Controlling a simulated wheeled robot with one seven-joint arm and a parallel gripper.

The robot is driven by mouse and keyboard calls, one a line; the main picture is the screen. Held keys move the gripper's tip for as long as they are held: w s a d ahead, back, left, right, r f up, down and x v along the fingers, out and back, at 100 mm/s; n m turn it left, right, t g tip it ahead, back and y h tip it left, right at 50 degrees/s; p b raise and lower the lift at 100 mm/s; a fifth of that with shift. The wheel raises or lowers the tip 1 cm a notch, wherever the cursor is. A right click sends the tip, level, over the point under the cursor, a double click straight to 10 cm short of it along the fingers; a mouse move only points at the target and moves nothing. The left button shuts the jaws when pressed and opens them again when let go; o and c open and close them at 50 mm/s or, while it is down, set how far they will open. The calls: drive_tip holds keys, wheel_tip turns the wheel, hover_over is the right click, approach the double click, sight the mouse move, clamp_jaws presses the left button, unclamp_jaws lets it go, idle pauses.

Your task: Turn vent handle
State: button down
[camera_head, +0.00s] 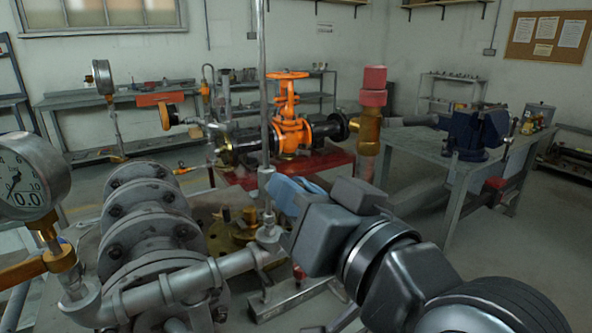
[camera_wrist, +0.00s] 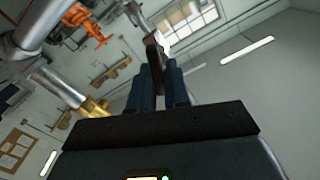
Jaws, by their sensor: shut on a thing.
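My gripper (camera_head: 282,188), with blue fingers, reaches in from the lower right of the head view to beside the thin vertical grey pipe (camera_head: 263,90). In the wrist view, its two dark blue fingers (camera_wrist: 161,72) are shut on a flat, dark brown bar, which appears to be the vent handle (camera_wrist: 153,50). The handle's upper end sticks out past the fingertips. In the head view the handle is hidden or too small to make out at the fingers. I cannot tell its angle there.
Grey flanged pipework (camera_head: 145,225) with a pressure gauge (camera_head: 28,180) fills the lower left. An orange gate valve (camera_head: 290,125) stands behind, on a red stand. A workbench (camera_head: 425,150) with a blue vise (camera_head: 475,135) stands right. A brass fitting (camera_wrist: 95,107) is close to my gripper.

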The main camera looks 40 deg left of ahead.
drive_tip(key=m+p, duration=0.1)
drive_tip(key=m, duration=0.1)
drive_tip(key=m+p, duration=0.1)
drive_tip(key=p, duration=0.1)
drive_tip(key=shift+w+d+m, duration=0.1)
drive_tip(key=shift+w+m, duration=0.1)
drive_tip(key=shift+m, duration=0.2)
drive_tip(key=m+p, duration=0.3)
drive_tip(key=p, duration=0.1)
drive_tip(key=shift+w+f+m, duration=0.1)
drive_tip(key=shift+m, duration=0.2)
drive_tip(key=shift+w+d+f+m+p, duration=0.1)
drive_tip(key=shift+f+m+p, duration=0.2)
drive_tip(key=shift+m, duration=0.65)
drive_tip(key=shift+s+a+f+m+p, duration=0.1)
drive_tip(key=shift+m+p, duration=0.25)
drive_tip(key=shift+m, duration=0.65)
drive_tip(key=shift+w+d+f+m+p, duration=0.15)
drive_tip(key=shift+m+p, duration=0.2)
drive_tip(key=shift+m, duration=0.9)
drive_tip(key=c, duration=1.2)
unclamp_jaws()
drive_tip(key=shift+b+v, duration=1)
drive_tip(key=shift+v, duration=2.85)
